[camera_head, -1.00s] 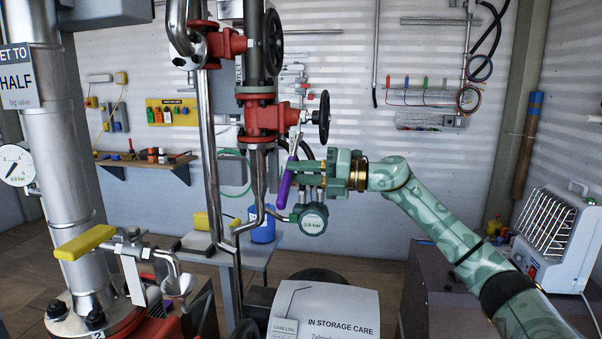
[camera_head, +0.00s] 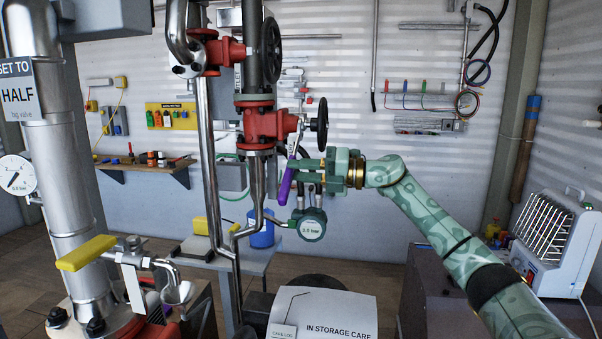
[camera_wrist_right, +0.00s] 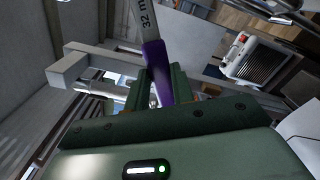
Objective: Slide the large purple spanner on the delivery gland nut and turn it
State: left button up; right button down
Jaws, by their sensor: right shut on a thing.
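The large purple spanner (camera_head: 287,184) is in my right gripper (camera_head: 293,171), which is shut on its purple handle. The spanner is tilted, its metal end pointing up towards the red valve (camera_head: 268,124) with the black handwheel (camera_head: 322,121). In the right wrist view the purple handle (camera_wrist_right: 158,75) rises between the jaws (camera_wrist_right: 162,92), and its metal shank is marked "32 m", the rest cut off. The spanner's jaw end is not clear in either view. I cannot tell which part is the delivery gland nut or whether the spanner touches it. My left gripper is out of view.
A pressure gauge (camera_head: 311,225) hangs just below my right gripper. A vertical steel pipe (camera_head: 207,150) stands to the left. A yellow-handled lever (camera_head: 86,252) is at the lower left. A heater (camera_head: 548,240) stands at the right.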

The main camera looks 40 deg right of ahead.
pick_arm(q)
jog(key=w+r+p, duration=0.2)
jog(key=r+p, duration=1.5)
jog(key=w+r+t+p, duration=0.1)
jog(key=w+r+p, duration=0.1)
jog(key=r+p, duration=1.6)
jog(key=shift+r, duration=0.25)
pick_arm(e)
notch_tip(320, 180, up, 18)
jog(key=a+m, duration=0.1)
jog(key=m, duration=1.1)
jog(key=shift+s+r, duration=0.25)
jog(key=shift+s, duration=0.15)
dwell(1.0)
